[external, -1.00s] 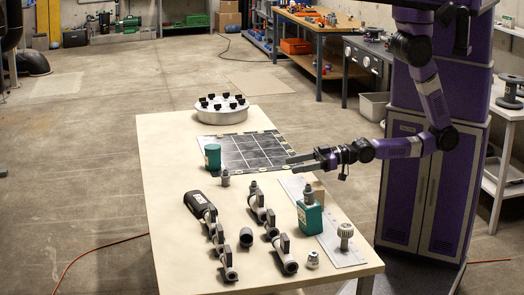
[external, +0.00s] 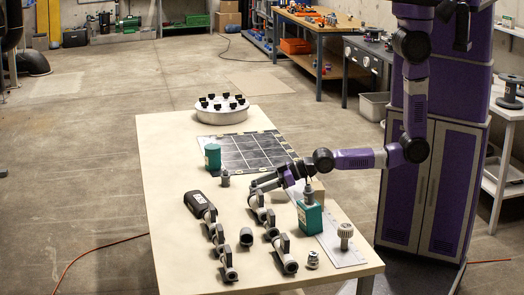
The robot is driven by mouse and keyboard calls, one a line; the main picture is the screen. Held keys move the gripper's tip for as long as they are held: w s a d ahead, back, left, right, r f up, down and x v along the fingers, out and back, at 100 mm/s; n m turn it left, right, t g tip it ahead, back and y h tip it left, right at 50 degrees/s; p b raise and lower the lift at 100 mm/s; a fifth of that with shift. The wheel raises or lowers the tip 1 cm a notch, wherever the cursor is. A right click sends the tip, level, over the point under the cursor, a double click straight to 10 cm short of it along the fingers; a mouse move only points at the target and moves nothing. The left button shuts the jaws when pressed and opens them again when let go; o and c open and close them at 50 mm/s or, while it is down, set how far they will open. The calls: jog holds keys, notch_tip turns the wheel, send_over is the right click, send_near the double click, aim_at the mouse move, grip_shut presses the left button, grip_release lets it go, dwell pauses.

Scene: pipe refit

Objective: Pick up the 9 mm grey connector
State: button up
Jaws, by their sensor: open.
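Several grey fittings stand on the table, and I cannot read sizes to tell which is the 9 mm connector. A small grey connector (external: 225,178) stands upright near the green cylinder. A short dark grey piece (external: 246,237) sits between two rows of pipe parts. A knobbed grey fitting (external: 345,236) and a small pale fitting (external: 312,259) stand at the front right. Another grey fitting (external: 309,195) sits on a teal block. My gripper (external: 255,186) is open and empty above the table, right of the small upright connector and just behind the right row of pipe parts.
The right row of pipe parts (external: 285,255) and left row (external: 219,236) lie in front, with a black device (external: 196,203) at left. A teal block (external: 310,216) stands close to my arm. A green cylinder (external: 212,156), dark grid mat (external: 250,152) and round white tray (external: 221,115) are farther back.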

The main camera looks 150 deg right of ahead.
jog(key=shift+x, duration=1.05)
grip_shut()
jog(key=shift+r, duration=0.15)
